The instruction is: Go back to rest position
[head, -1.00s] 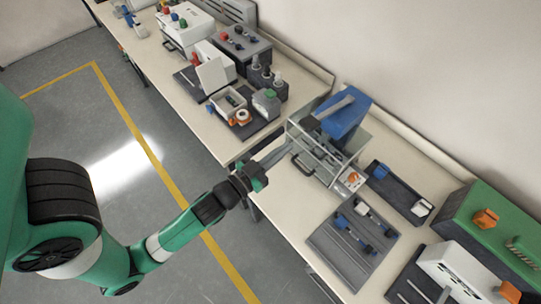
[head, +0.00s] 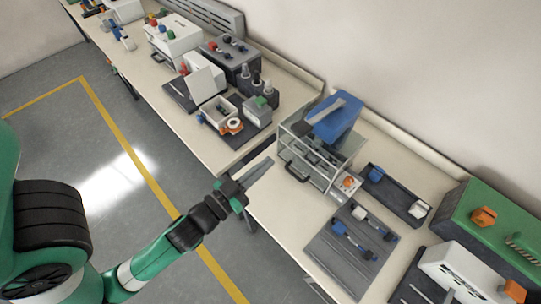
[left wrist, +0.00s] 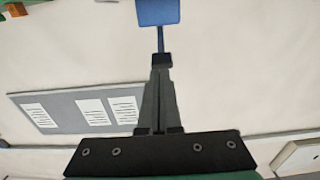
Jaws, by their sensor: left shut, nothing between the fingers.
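My left gripper (head: 262,170) is at the front edge of the long bench in the head view, to the left of the clear-walled machine. Its two long grey fingers are closed together with nothing between them. In the left wrist view the shut fingers (left wrist: 157,95) point up the picture, with a blue part (left wrist: 158,12) beyond their tips. My right gripper is not in view.
The clear-walled machine (head: 300,172) with a blue top (head: 335,118) stands just right of the gripper. A grey tool mat (head: 335,270) lies nearer, and a green box (head: 500,220) stands at right. Open floor (head: 60,130) lies left of the bench.

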